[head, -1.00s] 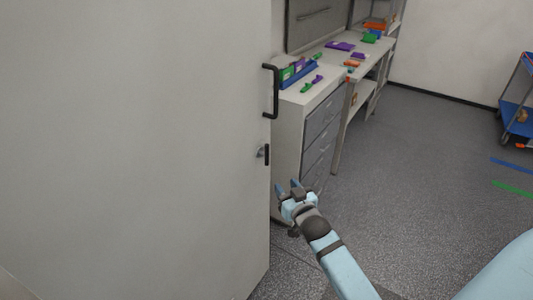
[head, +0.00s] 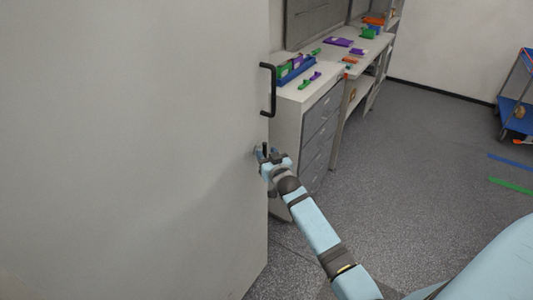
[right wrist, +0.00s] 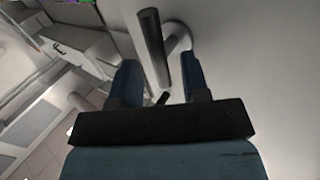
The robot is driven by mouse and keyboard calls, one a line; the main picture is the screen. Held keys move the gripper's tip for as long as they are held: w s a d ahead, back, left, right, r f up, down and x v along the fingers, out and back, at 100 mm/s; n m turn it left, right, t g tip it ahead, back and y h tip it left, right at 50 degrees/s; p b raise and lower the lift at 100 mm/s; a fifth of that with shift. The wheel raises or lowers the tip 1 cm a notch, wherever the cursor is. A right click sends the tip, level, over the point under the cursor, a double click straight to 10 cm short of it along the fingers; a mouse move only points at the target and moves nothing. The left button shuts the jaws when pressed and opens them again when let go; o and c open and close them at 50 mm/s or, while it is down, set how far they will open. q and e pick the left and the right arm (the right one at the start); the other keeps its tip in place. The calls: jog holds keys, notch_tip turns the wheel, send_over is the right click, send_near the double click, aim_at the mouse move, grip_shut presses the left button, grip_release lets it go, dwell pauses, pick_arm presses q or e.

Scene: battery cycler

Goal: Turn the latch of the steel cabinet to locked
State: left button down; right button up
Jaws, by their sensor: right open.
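The steel cabinet's closed-looking grey door (head: 130,130) fills the left of the head view. Its latch (head: 264,148) is a short dark lever near the door's right edge, below the long black pull handle (head: 268,90). The lever looks upright in the head view. My right gripper (head: 263,154) is at the latch, partly covering it. In the right wrist view the dark latch lever (right wrist: 153,45) runs down between the two blue fingers of my open right gripper (right wrist: 162,80), with its round pale base behind. Contact cannot be told. My left gripper is not in view.
A drawer unit (head: 318,135) stands just right of the cabinet, with a blue bin (head: 297,73) and small coloured parts on top. A workbench (head: 357,57) continues behind it. A blue cart (head: 515,115) is far right. The grey floor (head: 420,170) between is open.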

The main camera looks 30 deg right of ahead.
jog(key=shift+w+d, duration=0.1)
jog(key=shift+w, duration=0.2)
grip_shut()
